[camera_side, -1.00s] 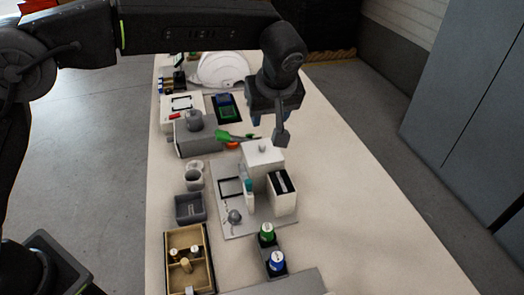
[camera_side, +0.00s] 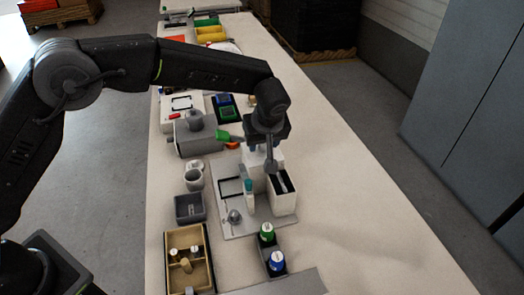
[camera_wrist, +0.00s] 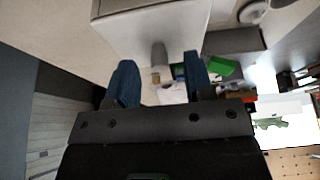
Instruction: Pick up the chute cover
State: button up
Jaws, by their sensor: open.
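The chute cover, which I take to be the pale lid with a grey knob (camera_wrist: 159,54), tops a white box (camera_side: 252,158) on the grey plate in the side view. My gripper (camera_side: 271,165) is over this box and hides most of the lid and its knob there. In the wrist view my gripper (camera_wrist: 160,76) is open, with a blue finger on each side. The knob shows between the fingers in that view, apart from both; nothing is held. I cannot tell the exact gap in depth.
A white box with a dark slotted top (camera_side: 283,193) stands close in front of the gripper. A teal-capped bottle (camera_side: 249,193) stands beside it. A grey machine (camera_side: 197,137) and a green scoop-like piece (camera_side: 228,137) are to the left. The table's right side is clear.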

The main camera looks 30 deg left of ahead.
jog(key=shift+w+a+f, duration=0.15)
jog(key=shift+f, duration=0.35)
jog(key=shift+c, duration=0.4)
grip_shut()
jog(key=shift+r, duration=0.15)
